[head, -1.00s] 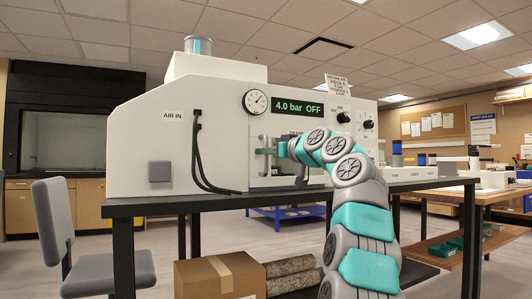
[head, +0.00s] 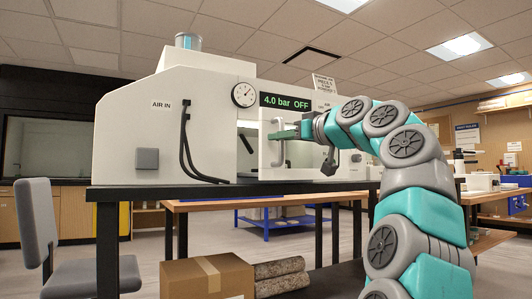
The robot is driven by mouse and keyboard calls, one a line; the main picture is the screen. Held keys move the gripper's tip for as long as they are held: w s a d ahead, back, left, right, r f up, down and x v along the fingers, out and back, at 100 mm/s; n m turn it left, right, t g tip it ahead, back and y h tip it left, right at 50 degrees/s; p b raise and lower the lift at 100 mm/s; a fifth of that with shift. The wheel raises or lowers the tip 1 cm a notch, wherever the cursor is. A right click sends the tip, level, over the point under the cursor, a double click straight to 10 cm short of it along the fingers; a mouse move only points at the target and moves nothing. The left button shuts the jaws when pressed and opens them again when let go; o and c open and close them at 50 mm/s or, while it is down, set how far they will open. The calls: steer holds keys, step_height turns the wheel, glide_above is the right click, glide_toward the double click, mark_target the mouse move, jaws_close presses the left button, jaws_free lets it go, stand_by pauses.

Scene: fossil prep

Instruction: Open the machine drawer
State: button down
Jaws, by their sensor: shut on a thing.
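The white machine (head: 130,135) stands on a dark-topped table, its display reading "4.0 bar OFF". Its white front panel (head: 302,153), the drawer front, stands out from the body. A lit gap (head: 248,138) shows to the left of it. A pale upright handle (head: 281,158) is on the panel. My gripper (head: 282,134), with green fingers, reaches in from the right and is shut on the handle near its upper part. My own arm hides the right part of the machine front.
A grey chair (head: 45,235) stands at the left. A cardboard box (head: 207,277) and rock cylinders (head: 279,268) lie below the table. The dark table edge (head: 150,192) runs under the machine. A blue stand (head: 285,220) is on the floor behind.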

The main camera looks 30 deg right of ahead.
steer(key=a+b+v, duration=0.2)
steer(key=a+v, duration=0.1)
steer(key=v, duration=1)
steer(key=shift+s+d, duration=0.3)
steer(key=shift+s, duration=0.1)
steer(key=shift+r, duration=0.1)
steer(key=c, duration=0.8)
jaws_free()
steer(key=shift+c, duration=0.2)
steer(key=v, duration=0.7)
steer(key=shift+s, duration=0.4)
steer(key=shift+d, duration=0.15)
